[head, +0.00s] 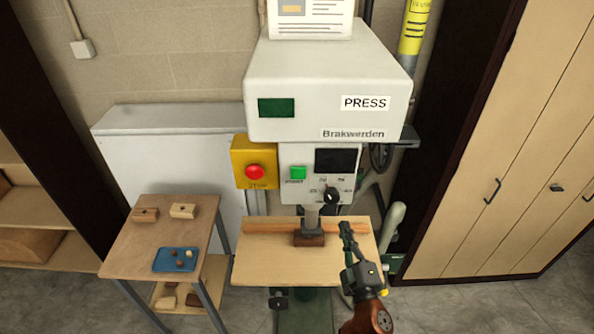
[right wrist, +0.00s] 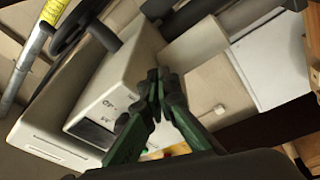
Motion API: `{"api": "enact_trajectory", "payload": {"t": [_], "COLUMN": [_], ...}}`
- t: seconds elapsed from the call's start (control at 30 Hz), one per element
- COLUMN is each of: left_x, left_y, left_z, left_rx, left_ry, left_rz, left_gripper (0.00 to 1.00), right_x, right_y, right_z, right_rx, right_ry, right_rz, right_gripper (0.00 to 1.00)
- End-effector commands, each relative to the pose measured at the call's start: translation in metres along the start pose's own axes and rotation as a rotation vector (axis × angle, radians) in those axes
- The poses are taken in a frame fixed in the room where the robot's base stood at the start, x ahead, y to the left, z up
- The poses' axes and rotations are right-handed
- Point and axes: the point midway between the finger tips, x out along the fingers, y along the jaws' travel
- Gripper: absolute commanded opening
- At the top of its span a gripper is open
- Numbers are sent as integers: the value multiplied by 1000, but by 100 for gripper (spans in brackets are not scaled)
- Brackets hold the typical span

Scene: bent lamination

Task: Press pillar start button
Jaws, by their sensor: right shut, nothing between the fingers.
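The pillar press (head: 328,85) stands in the middle of the head view. Its green start button (head: 298,172) is on the front panel, left of a dark display (head: 335,161). My right gripper (head: 346,228) is in front of the press, over the right part of its wooden work table (head: 262,262), lower and to the right of the button. Its green fingers are shut and empty, apart from the button. In the right wrist view the closed fingertips (right wrist: 158,78) show before the tilted press body (right wrist: 118,85). My left gripper is not in view.
A yellow box with a red stop button (head: 255,172) sits just left of the start button. A black knob (head: 332,196) is below the display. A side table (head: 140,250) with wooden pieces and a blue tray (head: 176,259) stands left. Tall cabinets (head: 500,170) stand right.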

Motion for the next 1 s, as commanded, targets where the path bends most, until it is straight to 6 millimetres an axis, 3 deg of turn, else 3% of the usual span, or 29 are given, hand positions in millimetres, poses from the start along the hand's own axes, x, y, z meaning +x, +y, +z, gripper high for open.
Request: {"api": "enact_trajectory", "payload": {"t": [0.03, 0.2, 0.4, 0.6, 1.0], "left_x": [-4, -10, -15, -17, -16], "left_y": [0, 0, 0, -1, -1], "left_z": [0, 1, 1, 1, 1], "left_rx": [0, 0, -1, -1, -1], "left_ry": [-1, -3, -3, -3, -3], "left_rz": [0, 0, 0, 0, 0], "left_gripper": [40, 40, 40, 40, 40], "right_x": [2, -9, -32, -44, -43], "right_y": [20, 71, 103, 113, 113], "right_z": [-29, -115, -186, -212, -212], "right_rx": [-42, -188, -320, -373, -375], "right_ry": [63, 251, 407, 466, 467], "right_rz": [40, 169, 281, 327, 328], "right_gripper": [0, 0, 0, 0, 0]}}
